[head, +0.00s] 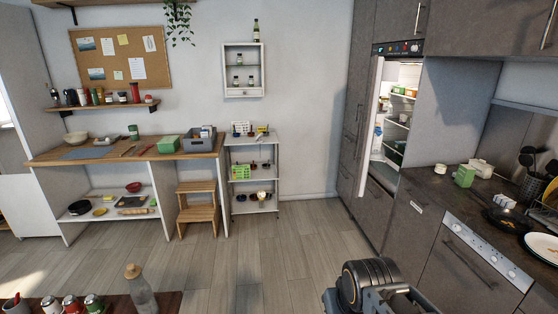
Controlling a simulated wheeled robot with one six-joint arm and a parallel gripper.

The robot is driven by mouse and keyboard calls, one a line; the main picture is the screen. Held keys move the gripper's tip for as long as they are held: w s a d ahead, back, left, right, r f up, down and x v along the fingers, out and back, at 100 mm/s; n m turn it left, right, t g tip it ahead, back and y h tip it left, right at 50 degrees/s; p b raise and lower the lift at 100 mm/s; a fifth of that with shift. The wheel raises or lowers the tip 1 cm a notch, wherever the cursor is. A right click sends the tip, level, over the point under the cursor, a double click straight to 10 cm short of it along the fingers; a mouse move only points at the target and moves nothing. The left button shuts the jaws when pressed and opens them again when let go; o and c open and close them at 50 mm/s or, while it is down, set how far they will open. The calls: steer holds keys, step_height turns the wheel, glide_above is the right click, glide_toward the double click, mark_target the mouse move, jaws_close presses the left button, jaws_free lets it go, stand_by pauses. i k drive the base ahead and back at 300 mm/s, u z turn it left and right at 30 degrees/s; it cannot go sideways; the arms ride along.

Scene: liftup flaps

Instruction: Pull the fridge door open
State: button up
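The built-in fridge (403,106) stands in the tall dark cabinet wall at the right of the head view. Its door (371,122) stands open, swung out on the left side of the opening, with its white inner side and edge showing. The lit interior shows shelves with food items. The outer face and handle of the door cannot be made out. Part of my own arm (370,288) shows at the bottom edge, well in front of the fridge and apart from it. My gripper's fingers are not visible.
A dark counter (445,190) with a pan (508,220), plate and green carton runs along the right. A wooden step stool (197,208) and a white shelf rack (253,176) stand at the left. A table with a bottle (141,292) is at front left. The middle floor is clear.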

mark_target(380, 71)
steer(key=i, duration=3.4)
steer(key=z, duration=0.4)
